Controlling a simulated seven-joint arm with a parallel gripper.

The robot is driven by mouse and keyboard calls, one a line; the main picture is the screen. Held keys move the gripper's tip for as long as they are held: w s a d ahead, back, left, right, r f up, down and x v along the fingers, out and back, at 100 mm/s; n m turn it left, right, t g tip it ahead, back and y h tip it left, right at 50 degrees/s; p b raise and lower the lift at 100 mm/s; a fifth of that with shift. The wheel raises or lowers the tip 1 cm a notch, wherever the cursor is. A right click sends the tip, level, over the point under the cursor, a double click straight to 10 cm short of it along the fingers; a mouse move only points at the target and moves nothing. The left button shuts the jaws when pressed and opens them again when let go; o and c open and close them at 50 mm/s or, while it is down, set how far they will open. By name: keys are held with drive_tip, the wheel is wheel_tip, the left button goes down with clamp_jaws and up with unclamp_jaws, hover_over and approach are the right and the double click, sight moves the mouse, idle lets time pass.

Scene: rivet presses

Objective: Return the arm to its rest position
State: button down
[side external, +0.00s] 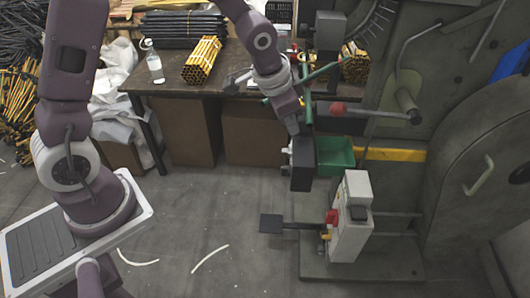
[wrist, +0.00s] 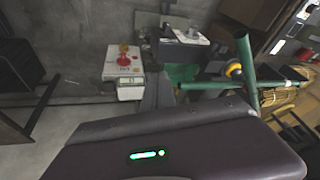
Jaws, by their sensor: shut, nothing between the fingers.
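My gripper (side external: 302,180) hangs in front of the rivet press (side external: 400,140), to the left of the green bin (side external: 336,155) in the side view. It is shut and empty, held above the floor and higher than the white control box (side external: 352,215). My arm comes down to it from the top of the side view. In the wrist view, my dark wrist casing with a green light fills the bottom, and the control box (wrist: 123,65) with its red button lies beyond it. The fingertips are small and dark.
A workbench (side external: 175,83) behind holds a clear bottle (side external: 154,67), a bundle of yellow tubes (side external: 203,60) and dark rods (side external: 184,28). Green tubes (wrist: 247,66) stand close on the right in the wrist view.

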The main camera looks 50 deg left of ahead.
drive_tip(key=s+a+r+n+y, duration=0.1)
drive_tip(key=s+a+r+n, duration=0.15)
drive_tip(key=s+r, duration=0.75)
drive_tip(key=s+r+n, duration=0.1)
drive_tip(key=s+r, duration=0.1)
drive_tip(key=s, duration=0.6)
drive_tip(key=s+r+n+t, duration=0.1)
drive_tip(key=s+r, duration=0.1)
drive_tip(key=s, duration=0.6)
drive_tip(key=shift+a+r+h, duration=0.3)
drive_tip(key=c, duration=2.2)
unclamp_jaws()
